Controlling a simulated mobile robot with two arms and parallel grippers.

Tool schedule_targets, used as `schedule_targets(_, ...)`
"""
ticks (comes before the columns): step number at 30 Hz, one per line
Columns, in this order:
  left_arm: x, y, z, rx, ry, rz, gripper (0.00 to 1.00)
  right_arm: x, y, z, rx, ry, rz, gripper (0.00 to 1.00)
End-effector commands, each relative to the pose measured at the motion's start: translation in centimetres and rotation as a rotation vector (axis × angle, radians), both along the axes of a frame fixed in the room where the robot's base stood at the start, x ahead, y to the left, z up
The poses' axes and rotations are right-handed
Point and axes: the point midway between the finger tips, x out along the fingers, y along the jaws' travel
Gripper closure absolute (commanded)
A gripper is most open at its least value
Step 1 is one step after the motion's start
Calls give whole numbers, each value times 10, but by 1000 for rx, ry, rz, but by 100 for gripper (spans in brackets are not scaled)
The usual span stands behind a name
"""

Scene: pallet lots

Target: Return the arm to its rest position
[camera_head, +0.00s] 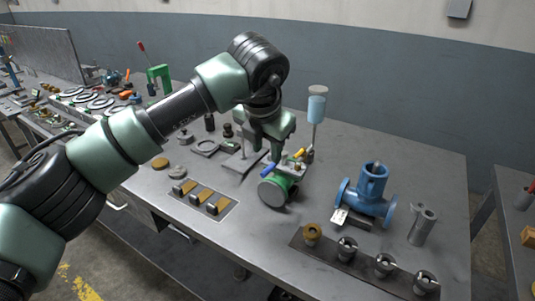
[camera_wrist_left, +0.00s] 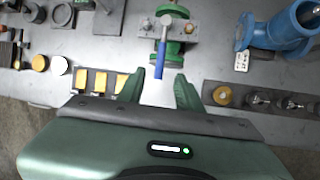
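My left arm reaches in from the left in the head view. Its green gripper (camera_head: 268,150) points down above the workbench (camera_head: 340,150), close behind a green valve (camera_head: 275,192) with a blue handle. In the left wrist view the two green fingers (camera_wrist_left: 158,92) are spread apart, with bare bench top between them. The valve's blue handle (camera_wrist_left: 160,58) shows just ahead of the fingertips, and I see no contact. My right gripper is in neither view.
A blue flanged valve (camera_head: 370,190) stands to the right of the green one. A dark strip (camera_head: 325,255) with several round fittings lies along the front edge. A plate with brass-coloured blocks (camera_head: 215,203) lies to the left. A light-blue cylinder on a stand (camera_head: 317,107) rises behind.

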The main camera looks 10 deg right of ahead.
Motion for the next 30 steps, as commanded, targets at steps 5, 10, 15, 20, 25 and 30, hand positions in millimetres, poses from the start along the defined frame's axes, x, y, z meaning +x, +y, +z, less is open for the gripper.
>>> schedule_targets(5,-4,2,7,1,2,1,65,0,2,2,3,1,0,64)
schedule_targets(10,-4,2,7,0,2,1,65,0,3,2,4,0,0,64)
schedule_targets(15,-9,-8,1,-35,22,-26,65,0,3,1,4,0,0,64)
schedule_targets(20,-51,-64,-25,-286,156,-172,65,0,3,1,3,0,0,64)
schedule_targets(25,-136,-142,2,-913,421,-330,65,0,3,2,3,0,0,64)
schedule_targets(30,-150,-130,91,-1622,628,-218,65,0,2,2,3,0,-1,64)
